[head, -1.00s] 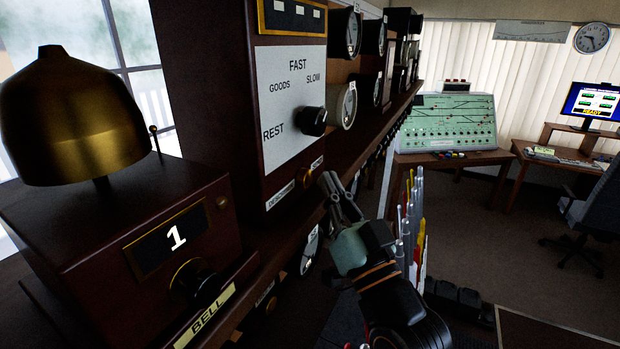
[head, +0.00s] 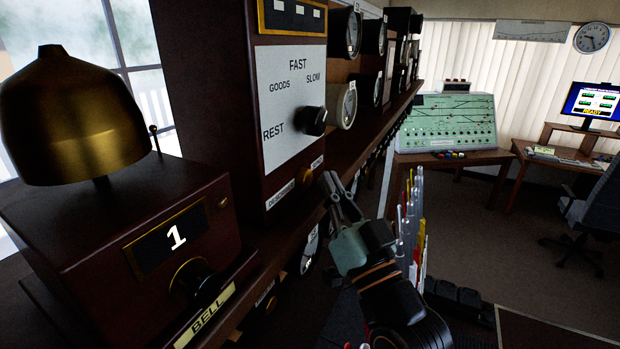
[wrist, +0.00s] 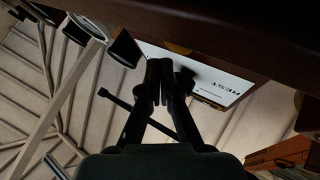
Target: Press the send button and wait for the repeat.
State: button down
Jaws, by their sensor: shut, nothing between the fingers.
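The dark wooden instrument box (head: 290,160) stands on the shelf, with a white dial reading REST, GOODS, FAST and SLOW. Its black knob (head: 312,121) points toward the right side of the dial. A small round button (head: 306,176) shows low on the box front, under a small label too small to read; I take it for the send button. My gripper (head: 329,182) is shut and empty, its tips just right of that button. I cannot tell whether they touch it. In the wrist view my shut fingers (wrist: 160,75) reach toward the box's REST dial (wrist: 210,80); the button is hidden there.
A brass bell (head: 70,115) sits on a wooden box marked BELL, with a lit 1 (head: 177,237), at left. Round gauges (head: 347,105) line the shelf beyond. Coloured levers (head: 412,225) stand close to the right of my gripper. Open floor lies further right.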

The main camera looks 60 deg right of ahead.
jog(key=shift+w, duration=0.45)
jog(key=shift+w, duration=0.4)
dwell(0.6)
jog(key=shift+s, duration=0.85)
jog(key=s, duration=0.5)
dwell(0.4)
dwell(0.8)
